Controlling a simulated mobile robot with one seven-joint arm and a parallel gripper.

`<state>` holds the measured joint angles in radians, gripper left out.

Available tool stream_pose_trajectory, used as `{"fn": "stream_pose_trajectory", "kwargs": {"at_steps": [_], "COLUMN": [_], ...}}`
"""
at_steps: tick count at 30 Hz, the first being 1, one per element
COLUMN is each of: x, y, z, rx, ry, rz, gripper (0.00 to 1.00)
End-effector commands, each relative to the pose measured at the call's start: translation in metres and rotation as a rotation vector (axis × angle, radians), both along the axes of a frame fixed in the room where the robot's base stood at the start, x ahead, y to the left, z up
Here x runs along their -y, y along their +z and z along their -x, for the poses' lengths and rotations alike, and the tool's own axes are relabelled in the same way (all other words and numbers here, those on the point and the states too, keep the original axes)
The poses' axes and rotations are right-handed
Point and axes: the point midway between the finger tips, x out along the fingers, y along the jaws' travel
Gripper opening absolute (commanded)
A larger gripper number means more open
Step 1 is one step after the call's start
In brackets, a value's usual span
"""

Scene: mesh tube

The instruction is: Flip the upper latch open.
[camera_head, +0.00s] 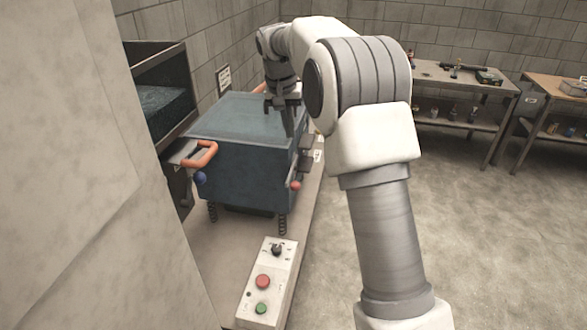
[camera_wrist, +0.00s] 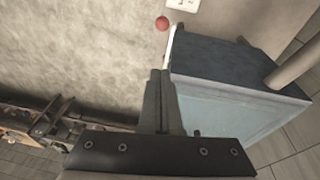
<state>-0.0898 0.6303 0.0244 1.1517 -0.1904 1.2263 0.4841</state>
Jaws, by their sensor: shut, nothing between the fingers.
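A blue box-shaped machine (camera_head: 235,155) with a lighter lid stands on a bench in the head view. Small dark fittings (camera_head: 306,143) sit along its right side; I cannot tell which of them is the upper latch. A lever with a red ball (camera_head: 295,185) is at the front right corner, and this ball (camera_wrist: 162,23) shows in the wrist view. My gripper (camera_head: 290,133) points down at the box's right edge, its fingers together and empty. In the wrist view, my gripper (camera_wrist: 161,72) is just beside the blue box (camera_wrist: 225,98); contact with a latch cannot be made out.
A control panel (camera_head: 266,285) with red and green buttons lies in front. The floor (camera_head: 480,240) to the right is clear. Work tables (camera_head: 455,80) stand at the back right.

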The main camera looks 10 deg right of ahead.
Motion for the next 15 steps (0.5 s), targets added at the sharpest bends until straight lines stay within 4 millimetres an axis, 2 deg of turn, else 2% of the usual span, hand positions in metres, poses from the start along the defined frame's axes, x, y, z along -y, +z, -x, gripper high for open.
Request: {"fn": "stream_pose_trajectory", "kwargs": {"at_steps": [8, 11, 15], "x": [0.001, 0.003, 0.006], "y": [-0.004, -0.015, -0.041], "z": [0.000, -0.002, -0.005], "rx": [-0.001, -0.002, -0.005], "ry": [0.000, 0.000, 0.000], "rz": [0.000, 0.000, -0.001], "gripper": [0.00, 0.00, 0.00]}}
